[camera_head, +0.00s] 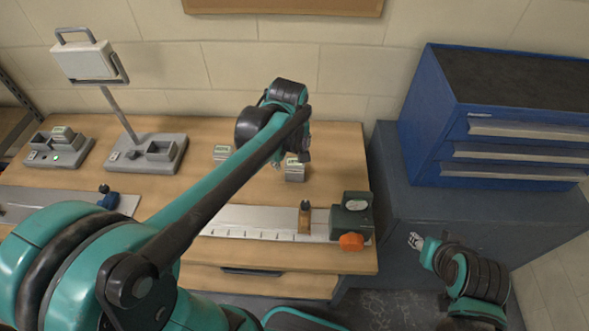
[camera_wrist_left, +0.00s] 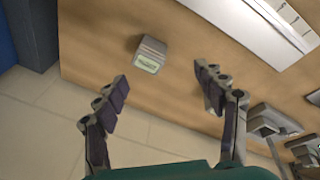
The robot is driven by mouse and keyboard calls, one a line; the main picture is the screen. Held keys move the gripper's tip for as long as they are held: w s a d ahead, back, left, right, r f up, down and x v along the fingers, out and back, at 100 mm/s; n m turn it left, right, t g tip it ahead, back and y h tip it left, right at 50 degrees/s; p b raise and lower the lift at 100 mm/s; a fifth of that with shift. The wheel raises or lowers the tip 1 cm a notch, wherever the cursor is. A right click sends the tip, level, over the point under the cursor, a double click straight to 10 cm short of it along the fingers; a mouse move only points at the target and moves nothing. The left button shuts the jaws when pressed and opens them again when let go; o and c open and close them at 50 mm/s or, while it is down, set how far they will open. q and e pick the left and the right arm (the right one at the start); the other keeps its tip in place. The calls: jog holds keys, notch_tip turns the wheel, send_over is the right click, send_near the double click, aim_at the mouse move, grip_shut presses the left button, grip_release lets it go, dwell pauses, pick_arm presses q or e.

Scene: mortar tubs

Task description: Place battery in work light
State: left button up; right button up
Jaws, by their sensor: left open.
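A grey battery (camera_head: 295,173) with a pale green label stands on the bench below my left gripper (camera_head: 299,152). In the left wrist view the battery (camera_wrist_left: 151,53) lies ahead of the open, empty fingers (camera_wrist_left: 161,83), apart from them. A second battery (camera_head: 222,152) stands farther left, partly behind my left arm. The work light (camera_head: 86,62) is a white lamp head tilted on a pole, with a grey base (camera_head: 150,155) that has a socket-like recess. My right gripper (camera_head: 416,241) hangs at the lower right, empty; its jaws are too small to judge.
A charger (camera_head: 58,149) with a battery in it stands at the far left. A metal rail (camera_head: 255,222) with a brown slider (camera_head: 304,217) and a green block with an orange knob (camera_head: 351,241) lies along the front. A blue drawer cabinet (camera_head: 440,120) stands right of the bench.

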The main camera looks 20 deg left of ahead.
aim_at(295, 162)
pick_arm(q)
jog(key=w+f+n+g, duration=0.1)
jog(key=w+f+n, duration=0.1)
jog(key=w, duration=0.1)
jog(key=w+f+n, duration=0.3)
jog(key=w+a+f+n+g, duration=0.1)
jog(key=w+f+n, duration=0.1)
jog(key=shift+w+a+f+g+y+p, duration=0.1)
jog(key=shift+w+f+g+y+p, duration=0.05)
jog(key=shift+w+g+y+p, duration=0.2)
notch_tip(295, 162, down, 2)
jog(key=shift+a+f+n+b, duration=0.1)
jog(key=shift+f+n+b, duration=0.15)
jog(key=shift+n+b, duration=0.15)
notch_tip(295, 162, down, 5)
jog(key=shift+s+a+f+b, duration=0.1)
jog(key=shift+a+b, duration=0.05)
jog(key=shift+b, duration=0.55)
jog(key=shift+a+f, duration=0.1)
jog(key=shift+f, duration=0.15)
grip_shut()
